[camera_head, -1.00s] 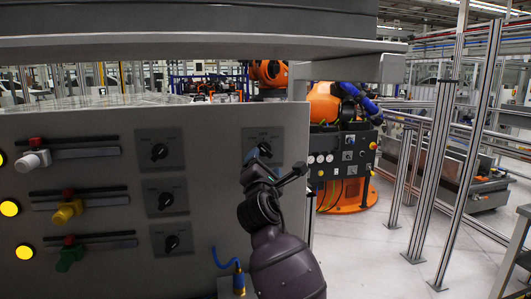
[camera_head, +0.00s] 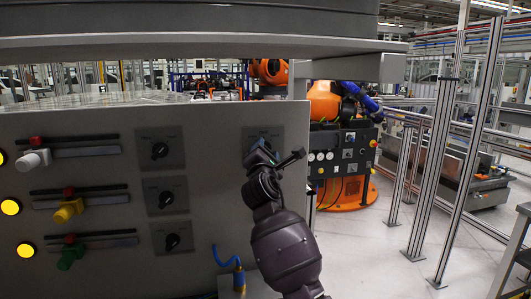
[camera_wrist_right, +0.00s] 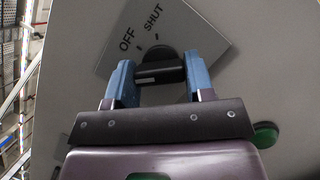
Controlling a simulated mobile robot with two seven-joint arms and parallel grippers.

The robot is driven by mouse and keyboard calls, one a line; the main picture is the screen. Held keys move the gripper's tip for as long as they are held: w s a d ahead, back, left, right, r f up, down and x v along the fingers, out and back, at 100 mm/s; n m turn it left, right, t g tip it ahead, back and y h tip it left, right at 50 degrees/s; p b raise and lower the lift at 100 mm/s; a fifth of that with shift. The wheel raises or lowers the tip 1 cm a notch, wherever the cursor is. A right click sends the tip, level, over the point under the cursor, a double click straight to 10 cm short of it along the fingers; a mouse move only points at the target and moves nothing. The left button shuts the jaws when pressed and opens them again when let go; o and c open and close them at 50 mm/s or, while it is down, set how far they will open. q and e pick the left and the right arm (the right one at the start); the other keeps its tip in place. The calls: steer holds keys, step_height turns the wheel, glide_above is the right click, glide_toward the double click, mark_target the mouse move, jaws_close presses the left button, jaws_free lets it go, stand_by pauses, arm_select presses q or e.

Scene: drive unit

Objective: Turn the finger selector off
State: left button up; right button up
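The finger selector is a black rotary knob (camera_wrist_right: 160,70) on a square grey plate with the words OFF and SHUT, shown tilted in the wrist view. In the head view its plate (camera_head: 275,132) is at the panel's upper right, and my right gripper (camera_head: 262,155) covers most of the knob. In the wrist view the blue fingers of my right gripper (camera_wrist_right: 160,82) are on either side of the knob, with no clear gap. It appears shut on the knob. A pale mark shows on the knob's left part. My left gripper is not in view.
Three similar dials (camera_head: 163,149) are in a column left of the selector. Sliders with white, yellow and green handles (camera_head: 70,210) and yellow lamps are further left. An overhanging ledge (camera_head: 200,45) is above.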

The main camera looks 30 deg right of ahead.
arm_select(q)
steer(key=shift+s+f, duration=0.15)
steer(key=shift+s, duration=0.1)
arm_select(e)
steer(key=c, duration=0.3)
steer(key=shift+m, duration=0.3)
steer(key=shift+r+m+g+p, duration=0.1)
steer(key=shift+m+g+p, duration=0.45)
steer(key=shift+m, duration=0.45)
steer(key=m+g+p, duration=0.1)
steer(key=m+p, duration=0.1)
steer(key=m, duration=0.1)
steer(key=shift+m+g, duration=0.25)
steer(key=shift+m, duration=0.05)
steer(key=shift+m+g+p, duration=0.3)
steer(key=shift+m+p, duration=0.1)
steer(key=shift+m, duration=0.9)
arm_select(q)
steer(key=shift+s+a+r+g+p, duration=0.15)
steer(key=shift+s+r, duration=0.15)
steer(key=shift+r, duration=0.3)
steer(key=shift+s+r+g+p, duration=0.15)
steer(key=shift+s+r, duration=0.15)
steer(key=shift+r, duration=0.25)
arm_select(e)
steer(key=shift+m, duration=0.3)
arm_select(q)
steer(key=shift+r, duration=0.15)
arm_select(e)
steer(key=shift+g, duration=0.3)
